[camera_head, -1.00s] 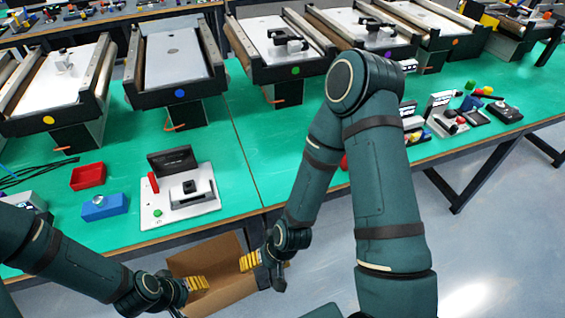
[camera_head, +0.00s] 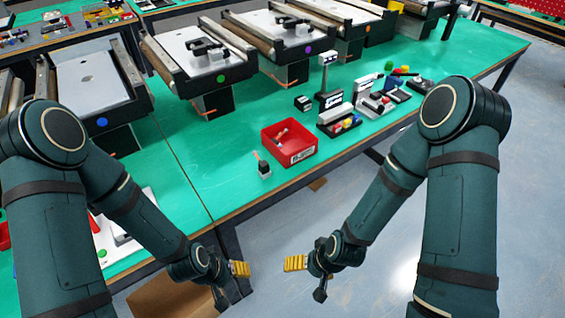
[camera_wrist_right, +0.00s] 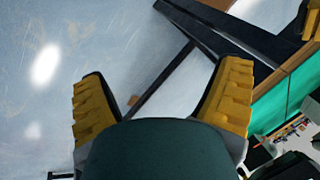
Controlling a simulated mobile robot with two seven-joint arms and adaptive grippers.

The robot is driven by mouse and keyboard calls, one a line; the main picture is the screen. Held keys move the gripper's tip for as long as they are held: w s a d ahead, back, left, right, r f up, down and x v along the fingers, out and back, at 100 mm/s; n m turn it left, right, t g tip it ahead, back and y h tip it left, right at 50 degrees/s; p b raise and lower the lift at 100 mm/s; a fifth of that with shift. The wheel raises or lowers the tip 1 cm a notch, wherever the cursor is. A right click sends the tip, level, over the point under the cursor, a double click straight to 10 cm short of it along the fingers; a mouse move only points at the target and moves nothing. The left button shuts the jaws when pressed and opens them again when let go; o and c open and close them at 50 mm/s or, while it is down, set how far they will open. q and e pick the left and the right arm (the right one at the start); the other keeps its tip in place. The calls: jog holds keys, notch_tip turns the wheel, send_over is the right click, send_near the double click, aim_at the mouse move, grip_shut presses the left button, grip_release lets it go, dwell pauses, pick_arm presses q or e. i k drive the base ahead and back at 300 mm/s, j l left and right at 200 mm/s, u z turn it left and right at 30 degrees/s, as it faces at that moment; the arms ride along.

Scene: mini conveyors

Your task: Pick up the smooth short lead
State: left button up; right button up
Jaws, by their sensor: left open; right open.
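I cannot make out a smooth short lead for certain in the head view. A red bin (camera_head: 285,155) on the green table holds small pale items, too small to identify. My left gripper (camera_head: 240,268) has yellow fingers and hangs in front of the table edge, low in the view, open and empty. My right gripper (camera_head: 295,263) faces it, a short gap away, also off the table over the floor. In the right wrist view its two yellow fingers (camera_wrist_right: 160,95) stand wide apart with nothing between them.
Several mini conveyors (camera_head: 190,55) line the back of the green table (camera_head: 190,170). A cardboard box (camera_head: 170,295) lies below the table edge.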

aim_at(263, 165)
jog(key=i+l, duration=0.45)
jog(key=l, duration=0.2)
jog(key=i+l+u, duration=0.3)
jog(key=l+u, duration=0.3)
jog(key=l, duration=0.15)
